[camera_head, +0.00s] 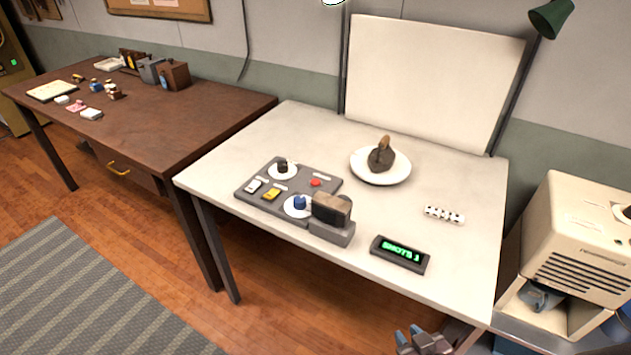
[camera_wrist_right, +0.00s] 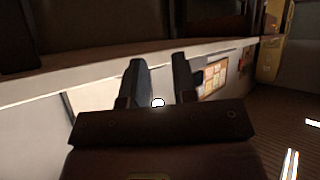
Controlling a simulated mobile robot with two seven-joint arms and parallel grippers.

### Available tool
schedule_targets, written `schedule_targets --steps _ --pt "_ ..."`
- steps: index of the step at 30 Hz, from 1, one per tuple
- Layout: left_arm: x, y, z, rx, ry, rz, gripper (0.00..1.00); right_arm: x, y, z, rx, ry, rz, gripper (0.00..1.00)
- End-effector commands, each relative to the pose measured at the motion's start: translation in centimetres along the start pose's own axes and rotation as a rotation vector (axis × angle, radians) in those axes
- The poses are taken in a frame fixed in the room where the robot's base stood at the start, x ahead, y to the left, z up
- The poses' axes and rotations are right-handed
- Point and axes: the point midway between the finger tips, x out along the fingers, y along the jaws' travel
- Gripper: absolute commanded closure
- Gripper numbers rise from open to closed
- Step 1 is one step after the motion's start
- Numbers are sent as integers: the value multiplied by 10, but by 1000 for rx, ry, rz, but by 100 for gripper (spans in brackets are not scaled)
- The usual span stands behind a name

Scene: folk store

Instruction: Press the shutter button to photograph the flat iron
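The dark flat iron (camera_head: 381,159) with a brown handle sits on a round white turntable (camera_head: 366,176) on the white table. A grey control panel (camera_head: 246,196) lies to its left. It carries a small red button (camera_head: 316,183), a black knob, a blue knob, and a white and a yellow switch. I cannot read its labels, so which control is the shutter is unclear. A camera-like box (camera_head: 332,222) stands at the panel's front right corner. My right gripper (camera_head: 413,333) is low, beyond the table's front edge, touching nothing. The right wrist view shows its fingers (camera_wrist_right: 158,78) apart and empty. My left gripper is out of view.
A green-lit counter (camera_head: 400,254) and a white dotted strip (camera_head: 443,214) lie on the table's right side. A white backdrop (camera_head: 432,75) stands behind. A cream machine (camera_head: 585,245) stands right of the table; a brown desk (camera_head: 150,125) is at left.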

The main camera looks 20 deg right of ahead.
Motion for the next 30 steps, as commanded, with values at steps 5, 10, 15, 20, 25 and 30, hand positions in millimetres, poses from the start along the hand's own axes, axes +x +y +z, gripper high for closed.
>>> schedule_targets --steps 5,10,15,20,25,30 --pt "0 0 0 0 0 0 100 0 0 0 0 0 0 100" --pt "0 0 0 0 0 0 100 0 0 0 0 0 0 100" --pt "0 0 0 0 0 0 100 0 0 0 0 0 0 100" --pt "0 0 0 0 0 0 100 0 0 0 0 0 0 100" --pt "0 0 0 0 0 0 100 0 0 0 0 0 0 100" --pt "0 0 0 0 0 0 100 0 0 0 0 0 0 100"
